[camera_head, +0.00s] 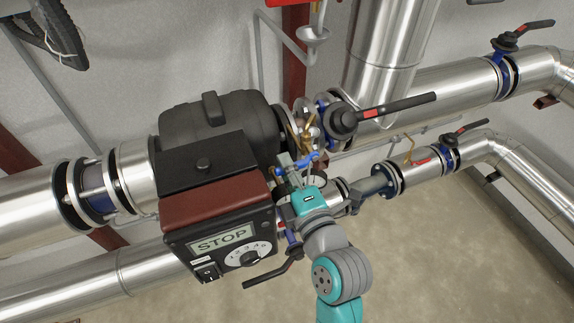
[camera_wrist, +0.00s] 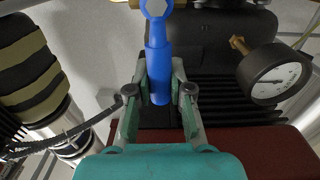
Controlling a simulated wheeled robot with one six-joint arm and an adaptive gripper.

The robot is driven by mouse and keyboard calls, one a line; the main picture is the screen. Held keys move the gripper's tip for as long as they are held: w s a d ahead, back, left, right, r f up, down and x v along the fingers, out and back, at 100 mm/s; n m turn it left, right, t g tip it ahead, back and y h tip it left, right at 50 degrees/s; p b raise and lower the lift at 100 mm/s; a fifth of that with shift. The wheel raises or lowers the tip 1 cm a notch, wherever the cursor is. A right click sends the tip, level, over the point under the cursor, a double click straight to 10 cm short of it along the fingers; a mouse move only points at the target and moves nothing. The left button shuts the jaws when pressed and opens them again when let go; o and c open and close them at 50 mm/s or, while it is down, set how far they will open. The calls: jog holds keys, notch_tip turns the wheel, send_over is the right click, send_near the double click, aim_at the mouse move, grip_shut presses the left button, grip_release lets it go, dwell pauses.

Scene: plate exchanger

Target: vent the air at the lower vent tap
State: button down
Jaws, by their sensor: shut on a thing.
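A blue tap lever (camera_wrist: 157,60) runs down the middle of the wrist view, with a hex-shaped head at its top. My gripper (camera_wrist: 160,92) is shut on its lower end, with one finger on each side. In the head view my gripper (camera_head: 297,172) is beside the pump's right end, at the small blue lever (camera_head: 303,160). Brass fittings (camera_head: 305,125) stand just above it. I cannot tell for certain whether this lever belongs to the lower vent tap, and the tap's outlet is not visible.
A round gauge (camera_wrist: 276,76) stands close on the right in the wrist view. A dark box with a STOP panel (camera_head: 221,240) is left of my gripper. A black-handled valve (camera_head: 343,120) sits above right. Steel pipes (camera_head: 450,84) run across the right.

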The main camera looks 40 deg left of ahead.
jog(key=shift+f, duration=0.1)
jog(key=c, duration=1)
grip_release()
jog(key=v, duration=1.2)
